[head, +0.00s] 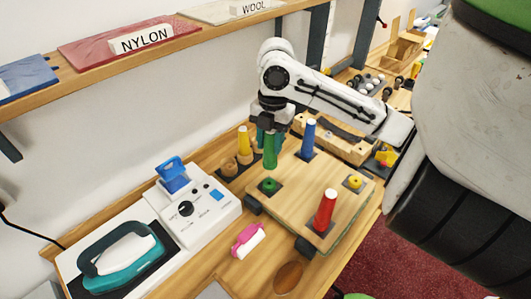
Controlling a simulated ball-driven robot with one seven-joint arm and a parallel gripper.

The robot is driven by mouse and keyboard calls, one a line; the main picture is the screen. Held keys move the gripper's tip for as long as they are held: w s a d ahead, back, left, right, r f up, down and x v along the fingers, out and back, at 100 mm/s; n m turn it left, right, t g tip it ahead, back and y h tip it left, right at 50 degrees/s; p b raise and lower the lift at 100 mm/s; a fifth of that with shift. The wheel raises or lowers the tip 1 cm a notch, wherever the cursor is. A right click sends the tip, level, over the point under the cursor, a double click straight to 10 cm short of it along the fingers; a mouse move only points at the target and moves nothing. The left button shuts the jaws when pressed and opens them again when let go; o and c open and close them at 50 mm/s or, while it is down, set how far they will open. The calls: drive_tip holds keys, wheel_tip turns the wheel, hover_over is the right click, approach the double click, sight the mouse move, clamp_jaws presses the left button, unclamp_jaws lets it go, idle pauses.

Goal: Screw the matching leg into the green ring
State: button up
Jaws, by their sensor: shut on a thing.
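The wooden board (296,198) lies on the counter with coloured rings on dark square patches. The green ring (268,186) is at its left corner and is empty. My gripper (268,137) is shut on the upper part of the green leg (270,157). The leg hangs about upright above the green ring, with its lower end apparently a little clear of it. A blue leg (308,137) and a red leg (325,210) stand upright on the board. The yellow ring (355,181) at the right is empty. A yellow leg (244,140) stands in a rack behind the board.
Left of the board are a white control box (205,213) and a teal iron (122,257). A pink-handled roller (248,240) and a brown oval (288,277) lie in front. A shelf (190,40) runs along the wall above. A wooden block (340,140) stands behind the board.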

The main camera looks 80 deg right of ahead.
sight(269, 161)
drive_tip(key=shift+w+f+b, duration=0.1)
drive_tip(key=shift+f+b, duration=1.9)
drive_tip(key=shift+f, duration=0.6)
drive_tip(key=shift+f+b, duration=0.45)
drive_tip(key=shift+f+b, duration=0.8)
drive_tip(key=shift+b, duration=0.35)
drive_tip(key=m+p, duration=0.1)
drive_tip(key=m, duration=0.2)
drive_tip(key=shift+m+t, duration=0.3)
drive_tip(key=shift+m, duration=0.1)
drive_tip(key=m+p, duration=0.1)
drive_tip(key=m, duration=0.3)
drive_tip(key=shift+r+h, duration=0.1)
drive_tip(key=shift+h, duration=0.2)
drive_tip(key=m+p, duration=0.1)
drive_tip(key=m, duration=0.3)
drive_tip(key=shift+m+t+p, duration=0.3)
drive_tip(key=shift+m+p, duration=0.1)
drive_tip(key=shift+d+m+h+p, duration=0.15)
drive_tip(key=shift+m+h+p, duration=0.2)
drive_tip(key=shift+m, duration=0.85)
